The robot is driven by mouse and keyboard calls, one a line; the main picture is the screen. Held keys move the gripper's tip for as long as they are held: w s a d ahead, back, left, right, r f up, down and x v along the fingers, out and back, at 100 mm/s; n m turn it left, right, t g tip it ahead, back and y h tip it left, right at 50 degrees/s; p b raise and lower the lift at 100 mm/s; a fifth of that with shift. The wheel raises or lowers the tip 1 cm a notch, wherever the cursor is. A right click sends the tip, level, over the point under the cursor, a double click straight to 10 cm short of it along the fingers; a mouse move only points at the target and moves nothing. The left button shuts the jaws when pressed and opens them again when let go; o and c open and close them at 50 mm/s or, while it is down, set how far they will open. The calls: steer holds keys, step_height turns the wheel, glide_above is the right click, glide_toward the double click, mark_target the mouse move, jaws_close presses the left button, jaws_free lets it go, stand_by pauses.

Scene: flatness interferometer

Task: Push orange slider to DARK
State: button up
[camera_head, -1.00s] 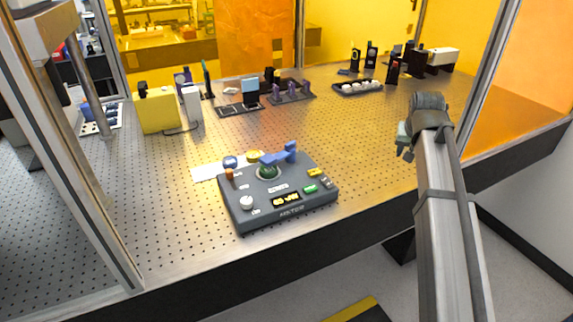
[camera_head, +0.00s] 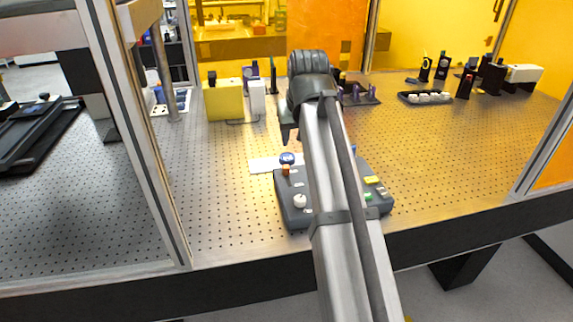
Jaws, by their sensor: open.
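The orange slider (camera_head: 286,170) is a small upright knob at the back left of the dark grey control box (camera_head: 294,213). A label near it is too small to read, so I cannot tell which marking is DARK. My gripper (camera_head: 287,136) is open, pointing down behind the slider and apart from it, as far as the view shows. Its fingers are small and partly hidden by my wrist. My arm crosses in front of the box and hides its middle, including the display and the blue lever.
A white knob (camera_head: 299,201) and a blue round part (camera_head: 287,158) are close to the slider. A yellow block (camera_head: 223,100) stands at the back left.

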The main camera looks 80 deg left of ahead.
mark_target(286, 167)
steer(key=x, duration=0.4)
steer(key=s+x, duration=0.1)
steer(key=x, duration=0.8)
steer(key=shift+s+a+f, duration=0.1)
steer(key=shift+s+f, duration=0.05)
steer(key=shift+f, duration=0.1)
jaws_close()
stand_by(0.5)
